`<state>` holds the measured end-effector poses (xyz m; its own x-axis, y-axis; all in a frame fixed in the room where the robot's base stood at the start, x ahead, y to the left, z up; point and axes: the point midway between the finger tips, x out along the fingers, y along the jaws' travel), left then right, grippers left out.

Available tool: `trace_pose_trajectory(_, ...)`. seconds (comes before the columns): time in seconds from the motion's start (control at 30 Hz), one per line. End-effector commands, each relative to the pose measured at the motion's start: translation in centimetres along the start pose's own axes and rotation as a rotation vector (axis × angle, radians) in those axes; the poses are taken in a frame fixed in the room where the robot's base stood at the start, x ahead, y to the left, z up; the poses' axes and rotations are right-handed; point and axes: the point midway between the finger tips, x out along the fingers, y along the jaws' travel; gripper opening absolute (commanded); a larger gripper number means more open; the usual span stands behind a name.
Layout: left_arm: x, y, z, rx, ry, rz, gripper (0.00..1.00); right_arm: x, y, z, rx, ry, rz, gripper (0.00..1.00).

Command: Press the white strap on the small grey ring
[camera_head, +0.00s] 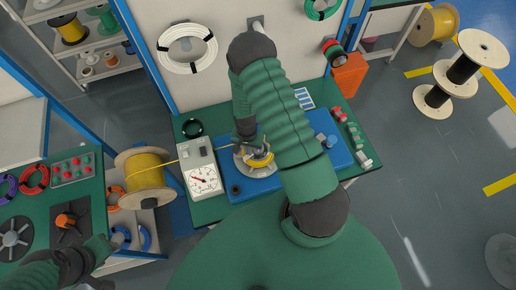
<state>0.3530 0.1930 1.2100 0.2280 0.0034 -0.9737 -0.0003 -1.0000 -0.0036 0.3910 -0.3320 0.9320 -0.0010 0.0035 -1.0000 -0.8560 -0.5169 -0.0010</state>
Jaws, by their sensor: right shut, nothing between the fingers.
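A small grey ring (241,165) sits on the blue plate (262,188) of the green bench, with yellow cable (258,160) lying on it. My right gripper (246,146) is shut and points down at the ring's far edge. My arm and gripper cover part of the ring, and I cannot tell whether the fingers touch it. I cannot make out a white strap on the ring; it is hidden or too small. My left gripper (117,241) is at the lower left, beside the left bench, and its fingers are too small to read.
A yellow cable spool (144,178) stands left of the bench, its cable running toward the ring. A grey gauge box (201,171) stands beside the plate. A white coil (162,56) hangs on the panel behind. Small parts (355,135) line the bench's right side.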

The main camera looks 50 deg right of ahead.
Motion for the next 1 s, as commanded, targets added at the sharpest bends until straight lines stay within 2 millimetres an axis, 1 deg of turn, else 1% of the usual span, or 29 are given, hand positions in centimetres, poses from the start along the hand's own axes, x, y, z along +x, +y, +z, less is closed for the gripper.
trace_pose_trajectory(0.37,0.0,0.0,0.0,0.000,0.000,0.000,0.36,0.0,0.0,0.1,0.000,0.000,0.000,0.00)
trace_pose_trajectory(1.0,1.1,0.0,0.2,0.000,0.000,0.000,0.36,1.3,0.0,0.0,0.000,0.000,0.000,0.00)
